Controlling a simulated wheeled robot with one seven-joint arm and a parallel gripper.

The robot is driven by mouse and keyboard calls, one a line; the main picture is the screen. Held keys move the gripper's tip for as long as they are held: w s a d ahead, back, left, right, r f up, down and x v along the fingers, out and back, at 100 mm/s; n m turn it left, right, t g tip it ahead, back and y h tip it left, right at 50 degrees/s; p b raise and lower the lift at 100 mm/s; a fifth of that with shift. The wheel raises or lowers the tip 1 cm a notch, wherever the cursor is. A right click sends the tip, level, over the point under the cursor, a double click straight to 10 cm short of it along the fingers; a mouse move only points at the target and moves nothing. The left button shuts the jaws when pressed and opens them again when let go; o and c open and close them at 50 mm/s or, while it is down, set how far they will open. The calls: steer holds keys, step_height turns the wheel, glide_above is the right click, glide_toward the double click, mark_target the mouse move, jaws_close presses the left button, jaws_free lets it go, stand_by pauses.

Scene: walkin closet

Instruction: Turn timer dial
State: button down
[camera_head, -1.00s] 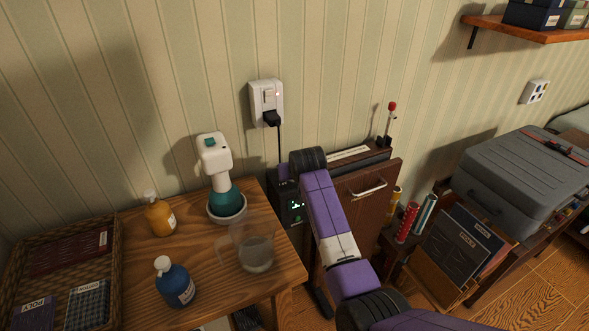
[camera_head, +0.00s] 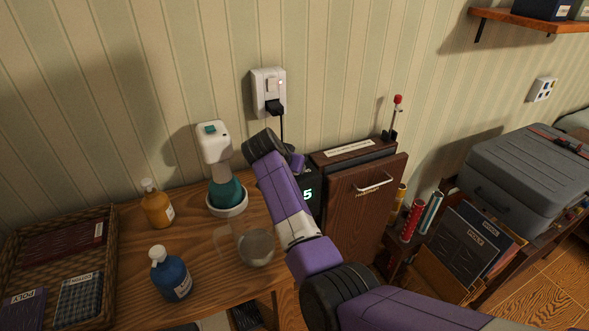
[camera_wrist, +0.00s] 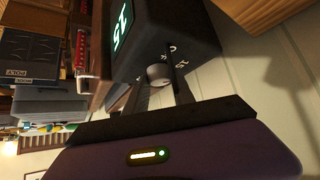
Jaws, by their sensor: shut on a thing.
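The timer is a black box (camera_wrist: 185,30) with lit green digits, seen tilted in the wrist view. In the head view the timer (camera_head: 314,200) stands between the table and the wooden cabinet, partly hidden by my arm; a green 5 shows. The small rounded grey dial (camera_wrist: 158,72) is on the box face turned toward my gripper. My gripper (camera_wrist: 161,82) is shut on the dial, one dark finger on each side. In the head view my arm hides the fingers and the dial.
A wooden table holds an orange bottle (camera_head: 156,206), a blue bottle (camera_head: 170,275), a clear jug (camera_head: 256,247) and a white-and-teal device (camera_head: 222,170). A wall outlet (camera_head: 268,88) with a black plug is above. The cabinet (camera_head: 360,205) stands close on the right.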

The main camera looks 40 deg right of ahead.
stand_by(0.3)
steer(key=c, duration=1.1)
jaws_free()
steer(key=shift+o, duration=0.2)
steer(key=v, duration=0.7)
steer(key=shift+s+a+r, duration=0.15)
steer(key=shift+a+r, duration=0.05)
steer(key=shift+a, duration=0.1)
